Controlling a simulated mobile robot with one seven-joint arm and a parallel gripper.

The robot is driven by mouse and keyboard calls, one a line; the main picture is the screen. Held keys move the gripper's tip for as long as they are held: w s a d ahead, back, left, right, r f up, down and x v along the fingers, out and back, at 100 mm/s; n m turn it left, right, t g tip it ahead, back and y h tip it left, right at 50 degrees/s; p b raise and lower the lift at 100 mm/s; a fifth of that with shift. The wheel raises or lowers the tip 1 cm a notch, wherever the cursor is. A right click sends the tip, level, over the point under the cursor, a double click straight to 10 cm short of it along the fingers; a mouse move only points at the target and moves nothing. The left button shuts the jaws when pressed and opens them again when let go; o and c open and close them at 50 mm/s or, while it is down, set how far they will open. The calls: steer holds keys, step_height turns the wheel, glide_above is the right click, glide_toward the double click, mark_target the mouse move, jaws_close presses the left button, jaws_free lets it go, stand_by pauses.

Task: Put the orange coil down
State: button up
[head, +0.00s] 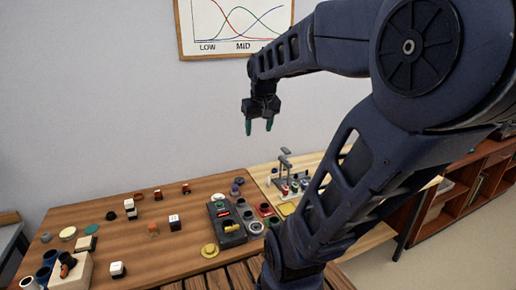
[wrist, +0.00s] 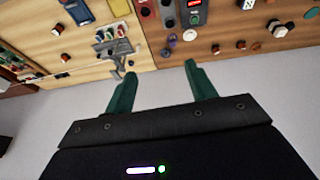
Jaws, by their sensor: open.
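My gripper (head: 259,127) hangs high above the back of the workbench, in front of the wall, pointing down. Its green fingers are apart with nothing between them; the wrist view also shows the gap between them empty (wrist: 160,72). A small orange piece (head: 153,230) sits on the wooden bench top, left of the dark tray, well below and left of my gripper. It is too small to tell whether it is the orange coil. A red-orange ring (head: 265,210) lies right of the tray; I cannot tell whether it is a coil either.
The dark tray (head: 229,238) stands on the brown bench with several small parts around it. A grey stand (head: 286,165) is on the lighter bench at right. Blue cups and a wooden block (head: 84,270) crowd the front left. Bare wood lies left of the tray.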

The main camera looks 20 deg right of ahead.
steer(key=s+a+f, duration=0.3)
steer(key=s, duration=0.5)
steer(key=shift+a+f+t+y, duration=0.15)
steer(key=shift+a+t+y, duration=0.15)
steer(key=shift+a, duration=0.1)
stand_by(0.7)
